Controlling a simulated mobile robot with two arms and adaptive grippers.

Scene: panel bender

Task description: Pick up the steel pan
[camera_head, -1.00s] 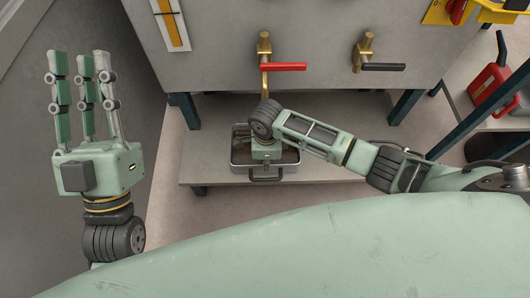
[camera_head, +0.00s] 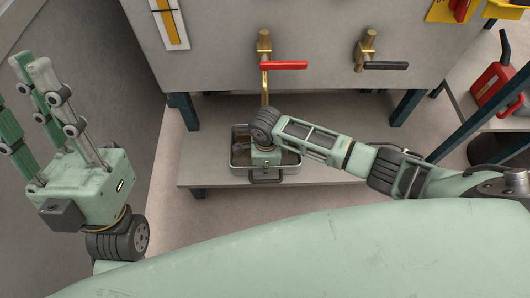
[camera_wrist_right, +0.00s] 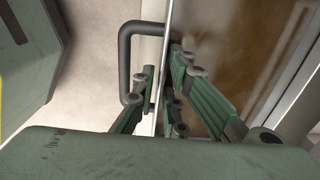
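The steel pan (camera_head: 292,168) is a grey rectangular tray with brown contents, on the low shelf under the machine. A dark loop handle (camera_head: 266,178) shows on its front side and also in the right wrist view (camera_wrist_right: 127,65). My right gripper (camera_wrist_right: 164,85) has fingers on both sides of the pan's thin wall (camera_wrist_right: 166,40), beside the handle. The fingertips close in on the wall and appear shut on it. In the head view my right wrist hides the fingers and part of the pan. My left gripper (camera_head: 25,90) is empty and open, raised at the left.
The low shelf (camera_head: 215,150) stands between dark blue legs. Above it are a valve with a red lever (camera_head: 283,65) and one with a black lever (camera_head: 385,66). A red can (camera_head: 490,85) stands at the right. The shelf is clear left of the pan.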

